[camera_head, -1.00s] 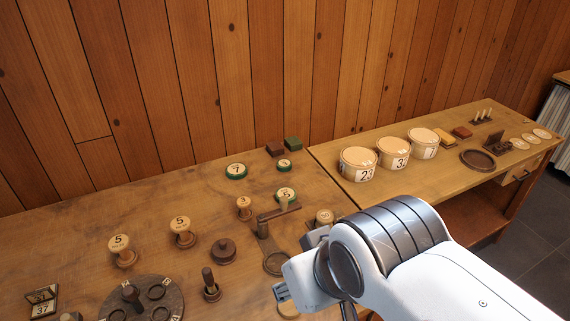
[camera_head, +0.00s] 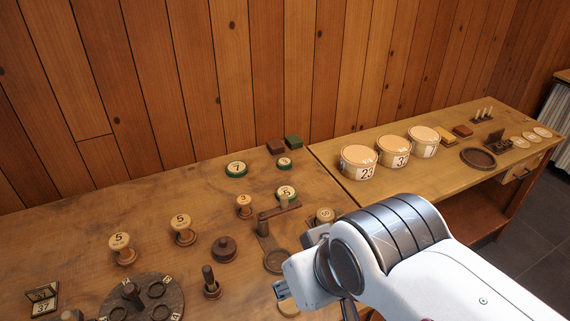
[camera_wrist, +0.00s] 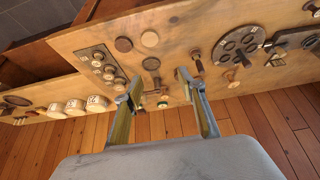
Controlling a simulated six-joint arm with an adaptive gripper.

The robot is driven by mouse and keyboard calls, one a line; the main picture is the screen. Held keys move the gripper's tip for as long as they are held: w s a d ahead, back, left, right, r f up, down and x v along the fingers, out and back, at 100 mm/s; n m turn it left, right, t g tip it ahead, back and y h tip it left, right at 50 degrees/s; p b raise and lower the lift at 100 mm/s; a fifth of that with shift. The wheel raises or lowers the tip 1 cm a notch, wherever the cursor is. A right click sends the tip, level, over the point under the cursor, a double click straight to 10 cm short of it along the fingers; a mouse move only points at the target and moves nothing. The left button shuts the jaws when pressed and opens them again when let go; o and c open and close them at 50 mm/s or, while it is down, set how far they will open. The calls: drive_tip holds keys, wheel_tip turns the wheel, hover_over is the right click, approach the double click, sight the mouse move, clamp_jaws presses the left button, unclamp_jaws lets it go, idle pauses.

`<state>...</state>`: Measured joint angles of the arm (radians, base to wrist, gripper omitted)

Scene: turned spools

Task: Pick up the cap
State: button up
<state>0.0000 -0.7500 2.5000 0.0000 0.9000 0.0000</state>
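A dark brown round lid with a small knob (camera_head: 224,249) sits on the near bench, right of the turntable; it looks like the cap, but I cannot be sure. In the wrist view the area near my right-hand finger hides where it would be. My gripper (camera_wrist: 160,86) is open and empty, its two fingers wide apart above the bench. In the head view my wrist covers most of it, right of the knobbed lid. A dark disc (camera_wrist: 123,44) and a pale disc (camera_wrist: 150,39) lie beyond the fingertips in the wrist view.
A peg on a base (camera_head: 210,284) and a dark turntable (camera_head: 145,299) are close by. A crank-like fixture (camera_head: 264,235) stands to the lid's right. Round tubs (camera_head: 358,163) stand on the right bench.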

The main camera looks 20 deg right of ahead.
drive_tip(key=o, duration=0.5)
drive_tip(key=shift+w, duration=0.1)
drive_tip(key=w+d+r+n+h, duration=0.1)
drive_tip(key=w+d+n+h, duration=0.45)
drive_tip(key=w, duration=0.85)
drive_tip(key=w+d+r+n+h, duration=0.1)
drive_tip(key=w+d+n+h, duration=0.1)
drive_tip(key=w+d+n, duration=0.8)
drive_tip(key=w+d+f+n+t, duration=0.1)
drive_tip(key=w+f+n, duration=0.2)
drive_tip(key=w, duration=0.6)
drive_tip(key=w+d+f+n+t, duration=0.1)
drive_tip(key=w+d+f+n, duration=0.1)
drive_tip(key=w+f+n, duration=0.2)
drive_tip(key=w+d+f+n+t+h, duration=0.1)
drive_tip(key=w+f+n, duration=0.3)
drive_tip(key=w+f, duration=0.5)
drive_tip(key=shift+w+d+f+n, duration=0.1)
drive_tip(key=shift+w+d+n, duration=0.1)
drive_tip(key=shift+w, duration=1.5)
drive_tip(key=shift+w+d+n, duration=0.1)
drive_tip(key=shift+w+d, duration=0.05)
drive_tip(key=shift+w, duration=1.5)
